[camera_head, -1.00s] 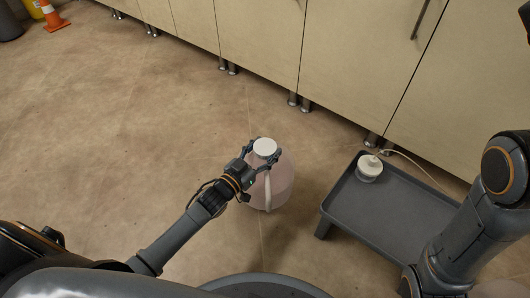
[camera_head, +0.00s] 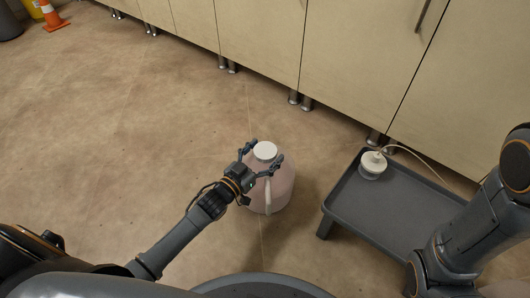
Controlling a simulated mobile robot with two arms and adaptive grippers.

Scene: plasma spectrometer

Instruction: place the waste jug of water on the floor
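The waste jug (camera_head: 282,188), translucent pinkish with a white round cap (camera_head: 265,150), stands upright, seemingly on the brown floor, left of the grey tray. Its handle faces me. My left gripper (camera_head: 265,154) reaches in from the lower left at the jug's neck. Its fingers are spread, one on each side just below the cap, and look apart from the neck; contact is hard to tell. The gripper hides part of the jug's left shoulder. My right arm shows at the right edge, but its gripper is out of view.
A low grey tray stand (camera_head: 400,212) is to the right, holding a white cap-like fitting (camera_head: 373,163) with a thin tube. Cream cabinets (camera_head: 350,60) on metal legs line the back. An orange cone (camera_head: 51,17) stands far left. The floor (camera_head: 120,130) at left is clear.

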